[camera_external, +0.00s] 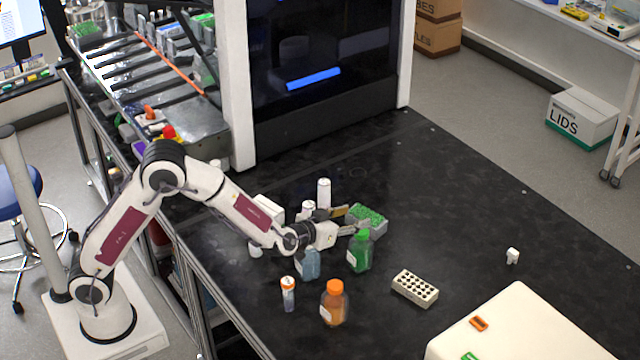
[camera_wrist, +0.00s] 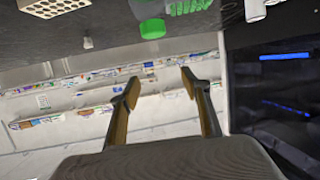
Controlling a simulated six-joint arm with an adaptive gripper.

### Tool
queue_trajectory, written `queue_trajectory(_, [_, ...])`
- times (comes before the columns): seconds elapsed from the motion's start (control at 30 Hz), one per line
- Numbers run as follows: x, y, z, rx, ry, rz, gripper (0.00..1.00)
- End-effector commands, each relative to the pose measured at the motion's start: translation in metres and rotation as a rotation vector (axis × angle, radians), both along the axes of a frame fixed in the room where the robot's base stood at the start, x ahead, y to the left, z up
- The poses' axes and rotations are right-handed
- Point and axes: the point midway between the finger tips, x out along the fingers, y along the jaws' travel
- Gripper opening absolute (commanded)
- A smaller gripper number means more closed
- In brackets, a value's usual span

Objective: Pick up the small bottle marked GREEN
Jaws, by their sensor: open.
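The green bottle (camera_external: 359,254) stands upright on the black bench, its label partly turned away; I cannot read it. Its green cap (camera_wrist: 152,28) shows at the top of the wrist view, where the picture appears upside down. My gripper (camera_external: 345,221) is open and empty, with its two fingers spread apart. It is above the bench, close behind the green bottle and near the green tip rack (camera_external: 371,226). In the wrist view the fingers (camera_wrist: 160,76) have nothing between them but the distant background.
A blue bottle (camera_external: 309,265) stands close by, under my wrist. An orange bottle (camera_external: 334,306), a small orange-capped vial (camera_external: 288,296) and a white holed rack (camera_external: 415,288) are in front. White bottles (camera_external: 323,193) stand behind. The bench to the right is mostly clear.

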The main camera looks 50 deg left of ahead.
Motion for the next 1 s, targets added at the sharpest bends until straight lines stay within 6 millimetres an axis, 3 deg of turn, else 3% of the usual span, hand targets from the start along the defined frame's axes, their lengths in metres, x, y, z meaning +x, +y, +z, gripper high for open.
queue_trajectory(0.13, [0.002, -0.001, -0.010, 0.021, -0.009, 0.023, 0.47])
queue_trajectory(0.67, [0.002, 0.000, -0.015, 0.026, -0.011, 0.027, 0.47])
queue_trajectory(1.0, [0.002, 0.000, -0.047, 0.027, -0.009, 0.027, 0.47])
